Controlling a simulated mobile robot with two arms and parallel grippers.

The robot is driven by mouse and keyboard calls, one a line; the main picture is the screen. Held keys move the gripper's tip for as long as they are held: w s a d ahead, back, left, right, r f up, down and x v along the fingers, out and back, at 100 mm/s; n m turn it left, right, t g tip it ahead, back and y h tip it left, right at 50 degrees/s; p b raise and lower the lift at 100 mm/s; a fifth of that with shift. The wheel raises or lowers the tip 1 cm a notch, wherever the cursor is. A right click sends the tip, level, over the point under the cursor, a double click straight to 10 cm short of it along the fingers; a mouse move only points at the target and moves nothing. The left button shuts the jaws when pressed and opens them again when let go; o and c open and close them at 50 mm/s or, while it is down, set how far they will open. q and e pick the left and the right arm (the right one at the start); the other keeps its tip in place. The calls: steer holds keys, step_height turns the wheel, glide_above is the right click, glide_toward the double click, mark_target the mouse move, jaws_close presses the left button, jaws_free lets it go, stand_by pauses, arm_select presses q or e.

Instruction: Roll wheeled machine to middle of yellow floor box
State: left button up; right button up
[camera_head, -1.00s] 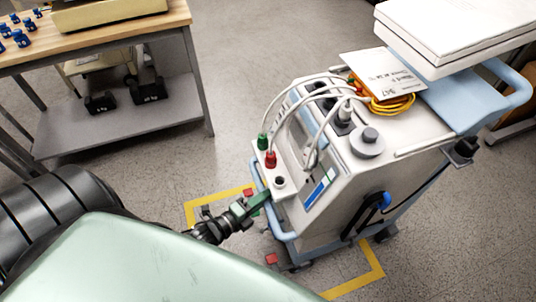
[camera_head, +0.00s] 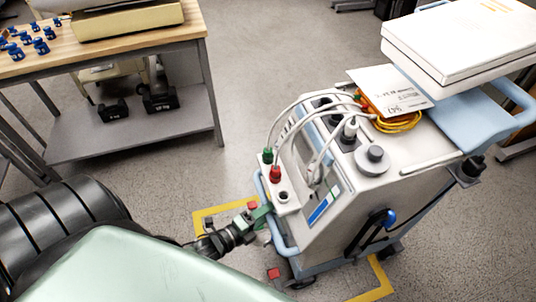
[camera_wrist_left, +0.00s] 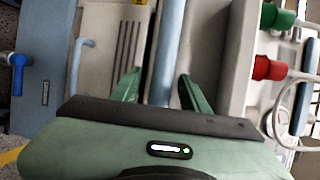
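The wheeled machine (camera_head: 345,205) is a white and pale blue cart, with red and green plugs and white cables on top. It stands over the yellow floor box (camera_head: 376,279), whose lines show beside its left and lower right. Most of the box is hidden by the machine and my arm. My left gripper (camera_head: 262,216) is at the machine's blue front handle (camera_head: 276,232). In the left wrist view, its two green fingers (camera_wrist_left: 160,85) are apart, on either side of a blue bar (camera_wrist_left: 165,60), with a small gap at the left finger. My right gripper is not in view.
A wood-topped workbench (camera_head: 130,50) with a lower grey shelf (camera_head: 130,128) stands at the upper left, holding blue parts and a tan box. Grey floor is clear between bench and machine. Another piece of furniture shows at the right edge.

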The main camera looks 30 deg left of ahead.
arm_select(q)
steer(key=shift+s, duration=0.25)
steer(key=p+v, duration=0.1)
steer(key=v, duration=0.6)
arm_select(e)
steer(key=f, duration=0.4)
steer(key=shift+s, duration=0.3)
arm_select(q)
steer(key=shift+s+a, duration=0.15)
